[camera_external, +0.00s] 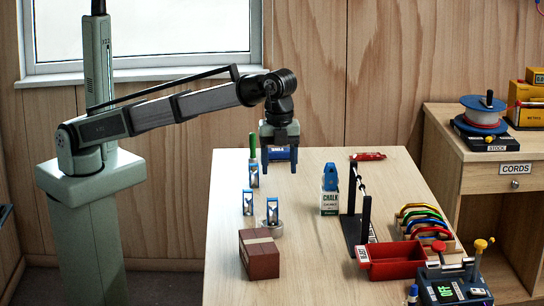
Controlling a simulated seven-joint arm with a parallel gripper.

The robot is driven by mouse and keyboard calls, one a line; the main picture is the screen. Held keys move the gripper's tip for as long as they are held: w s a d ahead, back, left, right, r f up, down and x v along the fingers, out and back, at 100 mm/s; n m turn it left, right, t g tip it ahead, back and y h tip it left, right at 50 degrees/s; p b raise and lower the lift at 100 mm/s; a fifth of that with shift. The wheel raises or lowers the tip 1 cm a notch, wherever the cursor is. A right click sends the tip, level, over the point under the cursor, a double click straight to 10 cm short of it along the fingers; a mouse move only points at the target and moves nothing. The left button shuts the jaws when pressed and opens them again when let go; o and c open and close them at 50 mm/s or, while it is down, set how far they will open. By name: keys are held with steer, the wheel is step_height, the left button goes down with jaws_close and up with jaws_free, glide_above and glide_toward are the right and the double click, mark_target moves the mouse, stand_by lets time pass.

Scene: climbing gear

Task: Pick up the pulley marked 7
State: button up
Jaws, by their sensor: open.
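Three small blue-and-white upright items that look like pulleys stand on the left side of the table: one at the back (254,175), one nearer the left edge (248,202) and one on a round grey base (272,210). Their markings are too small to read, so I cannot tell which is marked 7. My gripper (279,167) points down with its fingers apart and nothing between them. It is over the far left part of the table, to the right of the back item and farther back than the other two.
A brown box (259,254) stands at the front left. A chalk container (330,192), a dark rack (355,222), a red tray (392,262), several coloured curved items (425,220) and a switch box (452,289) occupy the right. The table (315,265) is clear around its front middle.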

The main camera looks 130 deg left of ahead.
steer(key=s+a+n, duration=0.1)
steer(key=s+a, duration=0.2)
steer(key=a, duration=0.5)
glide_above(254, 175)
steer(key=s, duration=0.1)
steer(key=f, duration=0.2)
steer(key=shift+a+f+m, duration=0.1)
steer(key=shift+a+m, duration=0.35)
steer(key=shift+m, duration=0.05)
step_height(254, 175, down, 8)
steer(key=shift+f, duration=0.1)
steer(key=shift+s+a+f, duration=0.1)
steer(key=shift+f, duration=1.2)
steer(key=shift+s+a+f, duration=0.1)
steer(key=shift+f, duration=1.2)
steer(key=shift+w, duration=0.1)
